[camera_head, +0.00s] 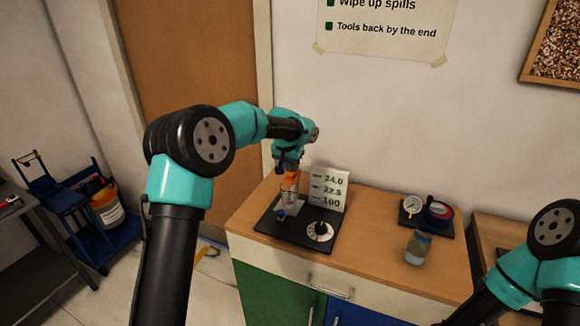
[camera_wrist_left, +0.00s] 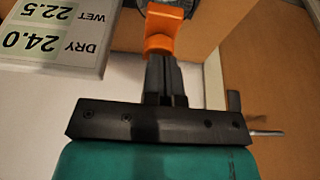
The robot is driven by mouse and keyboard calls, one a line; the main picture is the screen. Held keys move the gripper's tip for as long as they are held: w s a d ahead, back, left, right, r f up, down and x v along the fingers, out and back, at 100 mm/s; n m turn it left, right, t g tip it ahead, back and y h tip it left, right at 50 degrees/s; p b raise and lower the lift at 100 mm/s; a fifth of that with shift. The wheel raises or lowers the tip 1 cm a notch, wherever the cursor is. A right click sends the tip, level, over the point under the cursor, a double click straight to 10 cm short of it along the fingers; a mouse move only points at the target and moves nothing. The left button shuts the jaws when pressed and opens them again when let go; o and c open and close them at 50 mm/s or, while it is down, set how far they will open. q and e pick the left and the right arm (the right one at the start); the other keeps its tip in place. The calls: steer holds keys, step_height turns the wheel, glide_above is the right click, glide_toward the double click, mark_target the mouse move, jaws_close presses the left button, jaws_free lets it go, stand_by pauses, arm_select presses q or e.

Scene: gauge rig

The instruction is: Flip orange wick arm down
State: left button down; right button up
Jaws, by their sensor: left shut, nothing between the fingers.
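The orange wick arm (camera_head: 291,177) stands over a clear vessel (camera_head: 288,193) on the black base of the gauge rig (camera_head: 285,232). In the left wrist view the orange arm (camera_wrist_left: 162,32) is a bracket shape just beyond my fingertips. My left gripper (camera_head: 289,169) points down at the orange arm from above. In the left wrist view my left gripper (camera_wrist_left: 160,60) has its dark fingers together, with nothing between them. The tips overlap the orange part's lower edge; I cannot tell whether they touch. My right gripper is out of view.
A reading card (camera_head: 328,188) stands right behind the rig, and a dial (camera_head: 319,231) sits at its front right.

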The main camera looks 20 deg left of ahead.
arm_select(q)
steer(key=w+v, duration=0.1)
steer(key=v, duration=1.2)
steer(key=shift+a+r, duration=0.2)
steer(key=shift+r, duration=0.05)
steer(key=shift+s, duration=0.1)
